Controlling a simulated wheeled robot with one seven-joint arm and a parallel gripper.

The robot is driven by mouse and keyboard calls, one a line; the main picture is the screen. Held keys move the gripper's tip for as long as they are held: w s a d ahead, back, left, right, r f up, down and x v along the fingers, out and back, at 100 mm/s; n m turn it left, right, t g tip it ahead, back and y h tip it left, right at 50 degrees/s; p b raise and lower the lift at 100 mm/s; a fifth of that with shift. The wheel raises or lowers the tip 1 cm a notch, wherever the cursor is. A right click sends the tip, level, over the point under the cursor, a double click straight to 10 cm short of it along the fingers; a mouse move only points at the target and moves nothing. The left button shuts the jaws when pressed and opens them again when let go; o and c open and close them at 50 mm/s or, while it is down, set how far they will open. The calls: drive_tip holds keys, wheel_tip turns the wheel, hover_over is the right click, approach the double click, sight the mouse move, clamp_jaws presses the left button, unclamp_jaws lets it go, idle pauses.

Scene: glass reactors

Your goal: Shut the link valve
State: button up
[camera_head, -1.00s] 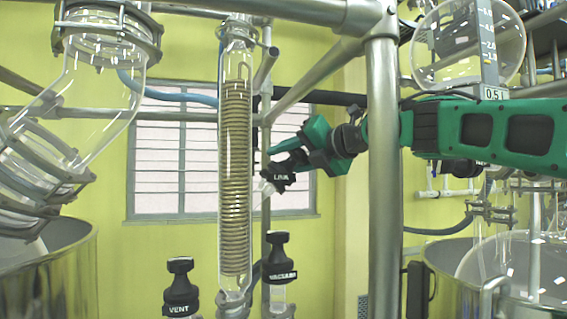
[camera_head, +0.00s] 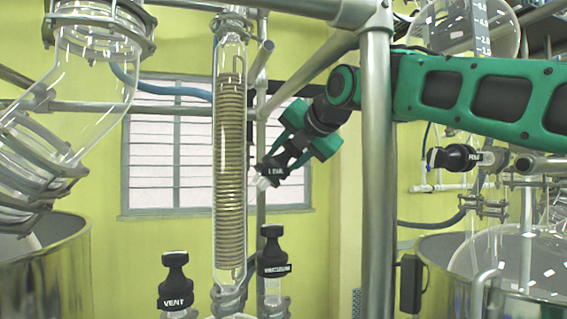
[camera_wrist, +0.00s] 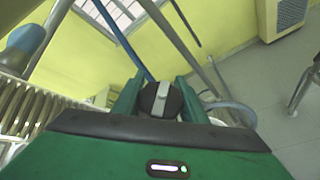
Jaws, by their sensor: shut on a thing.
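The link valve (camera_head: 272,170) is a black knob with a white label, on a glass fitting just right of the glass coil column. My gripper (camera_head: 290,147) is at the valve, reaching in from the upper right, its green fingers closed around the knob. In the wrist view the round black knob (camera_wrist: 161,99) with a pale bar across it sits between the two green fingers of my gripper (camera_wrist: 160,92). The fingers hide part of the knob's sides.
The glass coil column (camera_head: 230,150) stands close left of the valve. A vertical steel post (camera_head: 377,200) stands right of the gripper, with my arm passing by it. The vent valve (camera_head: 175,285) and vacuum valve (camera_head: 272,252) stand below. A steel vessel (camera_head: 60,265) is at lower left.

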drive_tip(key=shift+w+d+f, duration=0.15)
drive_tip(key=shift+f, duration=0.05)
drive_tip(key=o, duration=1.1)
drive_tip(key=shift+c, duration=0.2)
drive_tip(key=shift+r, duration=0.1)
drive_tip(key=shift+s+r, duration=0.15)
drive_tip(key=shift+s, duration=0.05)
drive_tip(key=v, duration=0.5)
drive_tip(key=shift+s+d, duration=0.2)
drive_tip(key=shift+d, duration=0.05)
drive_tip(key=s+d, duration=0.5)
drive_tip(key=s, duration=0.4)
drive_tip(key=shift+s, duration=0.35)
